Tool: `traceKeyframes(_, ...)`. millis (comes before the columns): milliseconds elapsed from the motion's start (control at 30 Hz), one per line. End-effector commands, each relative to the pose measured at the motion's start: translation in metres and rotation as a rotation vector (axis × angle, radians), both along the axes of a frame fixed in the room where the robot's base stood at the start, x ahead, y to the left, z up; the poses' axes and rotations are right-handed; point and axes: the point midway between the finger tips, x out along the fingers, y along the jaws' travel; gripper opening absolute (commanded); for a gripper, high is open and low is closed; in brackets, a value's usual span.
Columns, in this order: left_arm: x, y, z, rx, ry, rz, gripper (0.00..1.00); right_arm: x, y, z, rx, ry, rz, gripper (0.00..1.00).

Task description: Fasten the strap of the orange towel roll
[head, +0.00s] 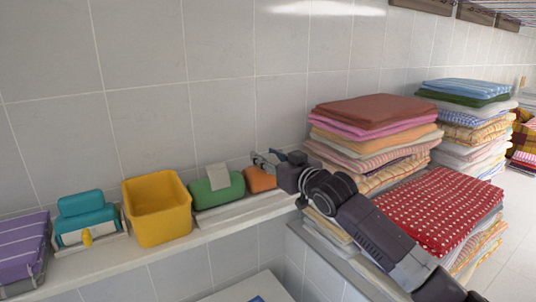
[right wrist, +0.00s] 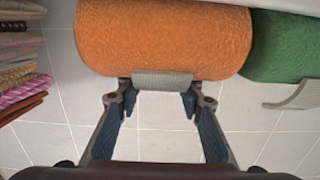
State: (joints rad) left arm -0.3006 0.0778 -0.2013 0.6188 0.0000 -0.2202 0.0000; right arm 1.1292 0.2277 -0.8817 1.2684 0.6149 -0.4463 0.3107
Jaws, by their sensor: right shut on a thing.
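The orange towel roll (head: 261,180) lies on the ledge against the tiled wall, partly hidden behind my right gripper (head: 267,160). In the right wrist view the orange roll (right wrist: 160,35) fills the top middle. Its short grey strap (right wrist: 162,80) hangs over the near edge of the roll, between the fingers of my right gripper (right wrist: 160,92). The fingers are shut on the strap, one at each side of it. Whether the strap's end touches a fastening is hidden. My left gripper is not in view.
A green roll (head: 217,190) with a raised loose strap (head: 218,175) lies beside the orange one. Folded towel stacks (head: 375,110) rise at right, near my right arm.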

Motion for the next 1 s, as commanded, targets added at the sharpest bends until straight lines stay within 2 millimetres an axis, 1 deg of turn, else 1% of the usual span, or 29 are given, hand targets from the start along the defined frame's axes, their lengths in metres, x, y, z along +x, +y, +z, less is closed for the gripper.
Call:
traceKeyframes(133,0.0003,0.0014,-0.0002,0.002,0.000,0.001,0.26,0.0007,0.0004,-0.0044,-0.025,0.034,0.000,0.10)
traceKeyframes(433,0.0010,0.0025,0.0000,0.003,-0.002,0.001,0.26,0.0005,0.0006,-0.0049,-0.026,0.036,0.000,0.10)
traceKeyframes(467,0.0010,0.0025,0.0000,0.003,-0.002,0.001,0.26,0.0006,0.0007,-0.0049,-0.026,0.036,0.000,0.38)
traceKeyframes(600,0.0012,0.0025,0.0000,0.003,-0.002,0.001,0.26,0.0006,0.0007,-0.0044,-0.025,0.035,0.001,0.53)
traceKeyframes(867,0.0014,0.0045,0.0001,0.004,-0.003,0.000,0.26,0.0004,0.0006,-0.0033,-0.024,0.033,0.001,0.54)
traceKeyframes(1000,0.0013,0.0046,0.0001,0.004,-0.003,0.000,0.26,-0.0027,-0.0015,-0.0027,-0.024,0.033,0.002,0.54)
